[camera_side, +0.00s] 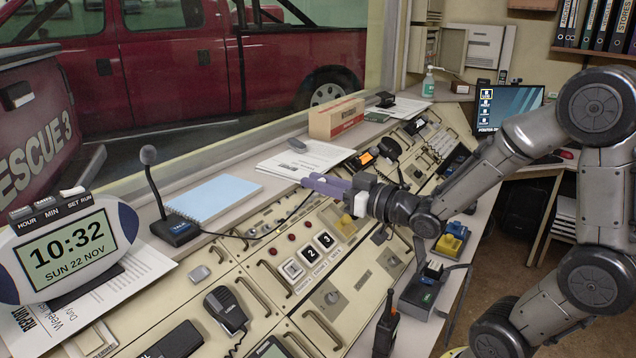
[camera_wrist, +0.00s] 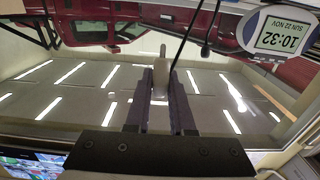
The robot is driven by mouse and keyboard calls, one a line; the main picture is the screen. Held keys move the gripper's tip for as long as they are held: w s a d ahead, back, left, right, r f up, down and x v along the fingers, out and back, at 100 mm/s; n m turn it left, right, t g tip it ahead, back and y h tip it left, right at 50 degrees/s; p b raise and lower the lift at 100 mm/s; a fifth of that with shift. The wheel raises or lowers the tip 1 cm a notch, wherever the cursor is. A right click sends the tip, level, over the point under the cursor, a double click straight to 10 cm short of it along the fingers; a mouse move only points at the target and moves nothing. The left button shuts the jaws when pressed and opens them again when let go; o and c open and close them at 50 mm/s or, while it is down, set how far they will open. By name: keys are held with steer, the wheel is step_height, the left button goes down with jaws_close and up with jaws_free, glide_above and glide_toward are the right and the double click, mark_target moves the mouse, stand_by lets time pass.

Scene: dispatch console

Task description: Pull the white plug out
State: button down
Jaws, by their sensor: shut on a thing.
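My gripper (camera_side: 326,186) reaches in from the right above the sloping console, its purple fingers pointing left. In the wrist view my gripper (camera_wrist: 161,88) is shut on a pale, off-white piece, which looks like the white plug (camera_wrist: 160,72). A thin dark cable (camera_wrist: 181,42) runs up from beside it in that view. In the side view the plug cannot be made out at the fingers. A dark cable there runs from the desk microphone (camera_side: 174,228) towards the fingertips. I cannot make out any socket at the plug.
The microphone and a football-shaped clock (camera_side: 78,248) stand on the left ledge. A blue notepad (camera_side: 213,197), papers (camera_side: 305,158) and a cardboard box (camera_side: 335,118) lie along the window. A hand microphone (camera_side: 226,309) and a handheld radio (camera_side: 387,327) are nearer the front.

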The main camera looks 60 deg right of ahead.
steer(key=shift+r, duration=0.1)
steer(key=shift+s+r, duration=0.55)
steer(key=shift+r, duration=0.25)
steer(key=shift+s+r, duration=0.55)
steer(key=shift+r, duration=0.25)
